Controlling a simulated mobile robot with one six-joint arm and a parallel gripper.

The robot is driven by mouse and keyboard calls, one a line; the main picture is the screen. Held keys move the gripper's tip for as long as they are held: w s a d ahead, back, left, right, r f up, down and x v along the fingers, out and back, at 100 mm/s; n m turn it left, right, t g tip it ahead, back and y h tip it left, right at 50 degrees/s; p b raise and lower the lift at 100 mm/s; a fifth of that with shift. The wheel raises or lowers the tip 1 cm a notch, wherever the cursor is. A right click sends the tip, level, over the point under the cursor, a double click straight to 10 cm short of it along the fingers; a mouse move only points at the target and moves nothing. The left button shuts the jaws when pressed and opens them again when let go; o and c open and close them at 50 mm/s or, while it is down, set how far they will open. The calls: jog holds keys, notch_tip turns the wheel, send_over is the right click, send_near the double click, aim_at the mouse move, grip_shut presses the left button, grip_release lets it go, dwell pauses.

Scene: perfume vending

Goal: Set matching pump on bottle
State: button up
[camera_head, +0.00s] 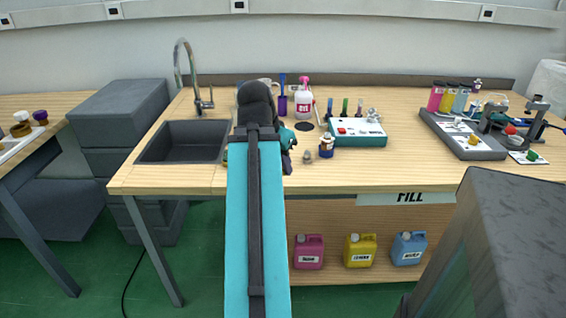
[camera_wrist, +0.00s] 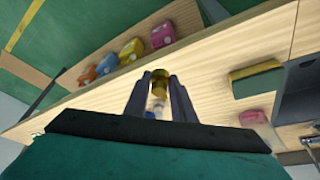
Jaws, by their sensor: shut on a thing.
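My gripper (camera_wrist: 158,82) is shut on a small gold-topped piece (camera_wrist: 160,75), with a clear and pale blue part below it between the fingers; I cannot tell from its shape whether it is a pump or a bottle. In the head view my arm hides most of the gripper and the held piece. A small bottle with a dark body and pale top (camera_head: 326,146) stands upright on the counter just right of my gripper. A small grey-brown piece (camera_head: 307,157) lies beside it.
A teal-and-white device with a red button (camera_head: 358,132) stands behind the bottle. A pink-labelled spray bottle (camera_head: 304,103) stands further back. A sink (camera_head: 185,142) is at the left. A side tray (camera_head: 20,142) holds white, gold and purple-topped pieces.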

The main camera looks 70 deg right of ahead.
jog(key=w+a+n, duration=0.1)
jog(key=w+a, duration=0.1)
jog(key=w, duration=0.3)
jog(key=w+a+n+t, duration=0.1)
jog(key=w+n, duration=0.1)
jog(key=w, duration=0.4)
jog(key=w+a+f+n+t, duration=0.1)
jog(key=w+a+n, duration=0.1)
jog(key=w, duration=0.4)
jog(key=shift+w+a+f, duration=0.1)
jog(key=shift+w+a, duration=0.05)
jog(key=shift+a, duration=0.15)
jog(key=w+a+f+n+t+y, duration=0.25)
jog(key=w+a+n, duration=0.85)
jog(key=w+a, duration=1.55)
jog(key=w+a+n+y, duration=0.1)
jog(key=w+a+n, duration=0.1)
jog(key=a, duration=0.7)
jog(key=w+a+f+n+t, duration=0.1)
jog(key=w+a+n, duration=0.2)
jog(key=a, duration=0.7)
jog(key=shift+f+y, duration=0.15)
jog(key=shift+y, duration=0.2)
jog(key=shift+d, duration=0.1)
